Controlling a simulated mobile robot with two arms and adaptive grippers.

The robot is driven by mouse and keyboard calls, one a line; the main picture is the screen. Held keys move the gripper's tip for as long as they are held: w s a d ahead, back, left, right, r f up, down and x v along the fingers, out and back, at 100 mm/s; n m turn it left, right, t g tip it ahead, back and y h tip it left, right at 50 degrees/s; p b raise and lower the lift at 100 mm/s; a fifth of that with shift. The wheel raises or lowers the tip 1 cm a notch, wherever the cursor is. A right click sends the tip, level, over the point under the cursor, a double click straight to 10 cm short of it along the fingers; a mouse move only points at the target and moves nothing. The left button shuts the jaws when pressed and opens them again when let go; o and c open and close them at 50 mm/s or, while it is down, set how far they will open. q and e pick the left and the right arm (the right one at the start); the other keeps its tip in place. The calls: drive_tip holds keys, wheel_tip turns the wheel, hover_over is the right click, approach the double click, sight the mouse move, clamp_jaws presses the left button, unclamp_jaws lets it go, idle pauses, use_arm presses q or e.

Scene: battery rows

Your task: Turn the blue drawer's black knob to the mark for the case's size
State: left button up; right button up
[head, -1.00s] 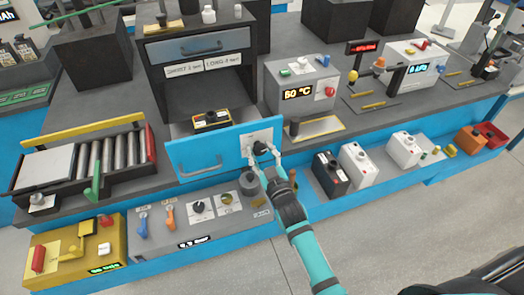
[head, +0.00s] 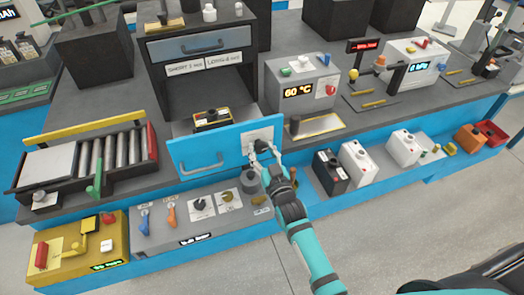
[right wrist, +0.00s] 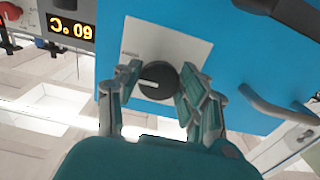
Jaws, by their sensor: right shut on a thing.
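The blue drawer (head: 195,157) stands pulled out below the dark cabinet. Its black knob (right wrist: 157,80) sits on a pale plate (right wrist: 185,48) on the drawer front. In the right wrist view, the knob's white pointer line points left; the plate's marks are too small to read. My right gripper (head: 262,148) is shut on the knob, one finger on each side. It also shows in the right wrist view (right wrist: 158,88). A black and yellow case (head: 212,119) is inside the open drawer. My left gripper is not in view.
White labels (head: 203,64) above the drawer appear to read SHORT and LONG. The drawer's grey handle (head: 200,163) is left of the knob. A control panel (head: 205,212) lies below, and a grey box with a display (head: 302,85) stands right.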

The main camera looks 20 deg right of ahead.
drive_tip(key=o, duration=1.2)
drive_tip(key=shift+f, duration=0.1)
drive_tip(key=shift+c, duration=0.2)
drive_tip(key=s, duration=1.2)
drive_tip(key=shift+d, duration=0.2)
